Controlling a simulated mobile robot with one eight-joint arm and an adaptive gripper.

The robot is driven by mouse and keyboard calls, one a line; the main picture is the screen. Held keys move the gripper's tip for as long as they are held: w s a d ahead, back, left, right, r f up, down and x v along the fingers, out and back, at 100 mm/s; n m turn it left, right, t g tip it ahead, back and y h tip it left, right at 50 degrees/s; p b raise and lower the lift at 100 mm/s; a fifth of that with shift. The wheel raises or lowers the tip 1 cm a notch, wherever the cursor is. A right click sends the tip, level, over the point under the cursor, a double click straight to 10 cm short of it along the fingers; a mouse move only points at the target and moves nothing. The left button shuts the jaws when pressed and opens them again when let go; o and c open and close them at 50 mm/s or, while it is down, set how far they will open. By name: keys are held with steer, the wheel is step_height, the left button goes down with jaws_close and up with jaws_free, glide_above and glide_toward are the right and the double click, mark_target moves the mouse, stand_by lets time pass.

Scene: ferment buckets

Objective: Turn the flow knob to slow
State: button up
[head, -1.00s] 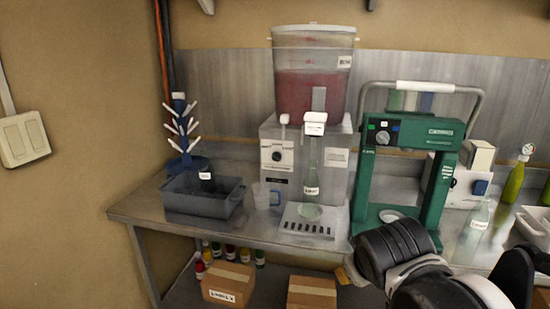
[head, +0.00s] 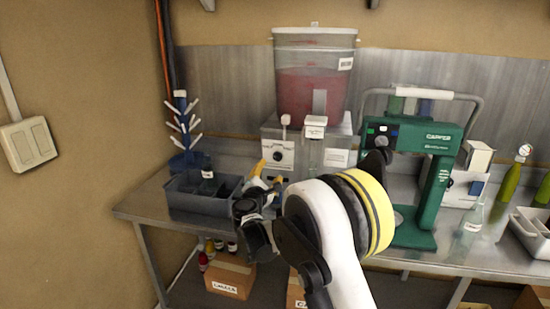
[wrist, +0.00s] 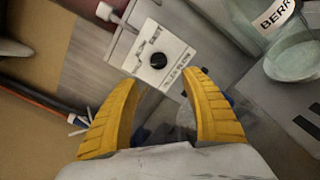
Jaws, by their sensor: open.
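The flow knob (head: 277,156) is a round black knob on the white front panel (head: 272,147) of the filling unit under the bucket. In the wrist view the knob (wrist: 158,60) sits just beyond my fingertips, roughly between them in the picture.
The bucket (head: 312,85) of red liquid stands on the unit. A labelled bottle (wrist: 290,55) stands close right of the panel in the wrist view. A grey bin (head: 195,203) is left, a green machine (head: 437,190) right. A white lever (wrist: 105,12) is beside the panel.

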mark_target(276, 159)
steer(key=b+x, duration=0.1)
steer(key=x, duration=0.2)
steer(key=b+x, duration=0.1)
steer(key=x, duration=0.2)
steer(key=b+x, duration=0.1)
steer(key=x, duration=0.3)
steer(key=shift+a+f, duration=0.15)
steer(key=shift+a, duration=0.15)
steer(key=shift+w+d, duration=0.2)
steer(key=shift+w, duration=0.3)
steer(key=c, duration=1.2)
